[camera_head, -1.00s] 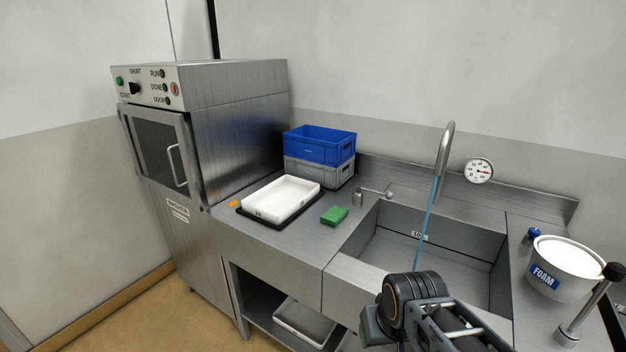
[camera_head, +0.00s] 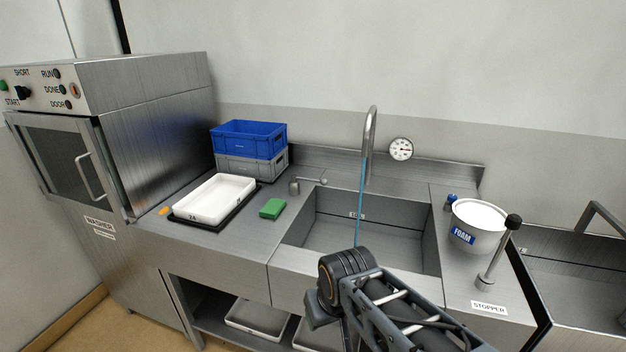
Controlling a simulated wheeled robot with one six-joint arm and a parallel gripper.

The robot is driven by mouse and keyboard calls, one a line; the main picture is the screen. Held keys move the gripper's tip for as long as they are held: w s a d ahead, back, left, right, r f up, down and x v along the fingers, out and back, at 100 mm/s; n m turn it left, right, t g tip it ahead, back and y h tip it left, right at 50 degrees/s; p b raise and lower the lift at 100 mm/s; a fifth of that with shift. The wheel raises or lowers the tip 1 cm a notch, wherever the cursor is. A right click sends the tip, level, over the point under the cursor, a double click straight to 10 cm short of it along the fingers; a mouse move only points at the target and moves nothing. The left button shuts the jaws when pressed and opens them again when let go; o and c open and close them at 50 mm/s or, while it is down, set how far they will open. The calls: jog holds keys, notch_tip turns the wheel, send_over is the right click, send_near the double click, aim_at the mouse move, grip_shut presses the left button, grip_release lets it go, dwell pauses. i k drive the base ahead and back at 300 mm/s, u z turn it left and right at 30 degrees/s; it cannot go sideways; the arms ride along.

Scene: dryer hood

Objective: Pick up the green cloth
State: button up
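The green cloth (camera_head: 272,208) is a small folded block lying on the steel counter, between the white tray and the sink. Nothing covers it. My arm comes up from the bottom of the view, in front of the sink and to the right of the cloth. The fingertips of my gripper do not show, so I see neither its opening nor anything held in it.
A white tray (camera_head: 213,199) on a black mat stands left of the cloth, with blue (camera_head: 249,140) and grey (camera_head: 251,166) crates behind. The sink (camera_head: 365,230) has water running from its tap (camera_head: 371,140). A foam bowl (camera_head: 478,226) and stopper lever (camera_head: 497,255) stand right.

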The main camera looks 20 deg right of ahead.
aim_at(273, 209)
jog(key=u, duration=0.35)
jog(key=k, duration=0.5)
jog(key=u, duration=0.9)
jog(key=i, duration=1.25)
jog(key=z, duration=1.1)
jog(key=i, duration=0.4)
jog(key=z, duration=0.4)
